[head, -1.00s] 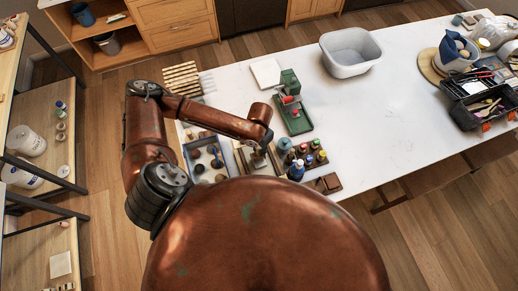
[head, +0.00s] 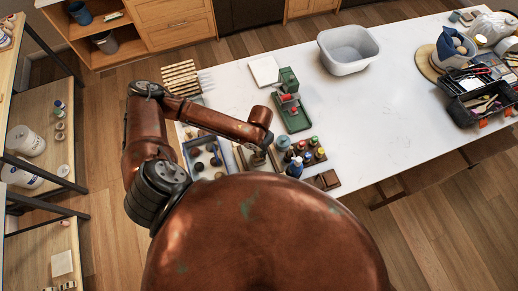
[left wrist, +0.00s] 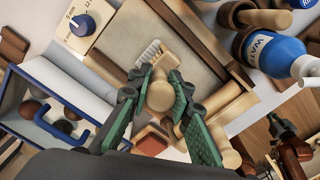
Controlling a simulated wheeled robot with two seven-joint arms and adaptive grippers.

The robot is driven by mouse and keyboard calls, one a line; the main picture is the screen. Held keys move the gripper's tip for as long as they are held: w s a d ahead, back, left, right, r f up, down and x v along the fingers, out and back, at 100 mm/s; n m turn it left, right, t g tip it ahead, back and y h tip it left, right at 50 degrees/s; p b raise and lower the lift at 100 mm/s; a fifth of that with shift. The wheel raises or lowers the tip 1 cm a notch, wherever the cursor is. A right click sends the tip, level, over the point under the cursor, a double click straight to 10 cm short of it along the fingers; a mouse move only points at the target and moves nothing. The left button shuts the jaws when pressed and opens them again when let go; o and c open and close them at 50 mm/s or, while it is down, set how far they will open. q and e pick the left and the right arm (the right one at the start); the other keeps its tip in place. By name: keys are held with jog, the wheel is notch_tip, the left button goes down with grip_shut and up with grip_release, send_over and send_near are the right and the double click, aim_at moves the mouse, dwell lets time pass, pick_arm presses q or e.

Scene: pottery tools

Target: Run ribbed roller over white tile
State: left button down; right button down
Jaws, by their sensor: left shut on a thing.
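A flat white square tile (head: 265,70) lies on the table, left of the grey-white tub. My left gripper (left wrist: 160,98) is shut on a pale wooden thing with a round end (left wrist: 160,95), between its green fingers in the left wrist view. I cannot tell if this is the ribbed roller; its lower part is hidden. In the head view the left arm reaches over the tray area, and its gripper (head: 256,155) is small there. A copper and dark green part at the right edge of the left wrist view may be my right gripper (left wrist: 284,128); its fingers are unclear.
A green stand with a red part (head: 290,100) stands near the tile. A blue-sided tray (head: 188,150) holds round brown things. A brush (left wrist: 148,52), a blue bottle (left wrist: 270,50) and several small jars (head: 310,150) crowd the gripper. The table's middle is clear.

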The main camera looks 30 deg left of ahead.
pick_arm(q)
jog(key=shift+s+d, duration=0.25)
jog(key=shift+d, duration=0.05)
jog(key=shift+f, duration=0.1)
jog(key=shift+s+d+p, duration=0.1)
jog(key=shift+s+p, duration=0.05)
jog(key=shift+p, duration=0.15)
jog(key=shift+s+d+p, duration=0.15)
jog(key=shift+d+p, duration=0.1)
jog(key=shift+p, duration=0.1)
jog(key=shift+a, duration=0.2)
jog(key=shift+w+a, duration=0.3)
jog(key=shift+w, duration=0.1)
dwell(0.4)
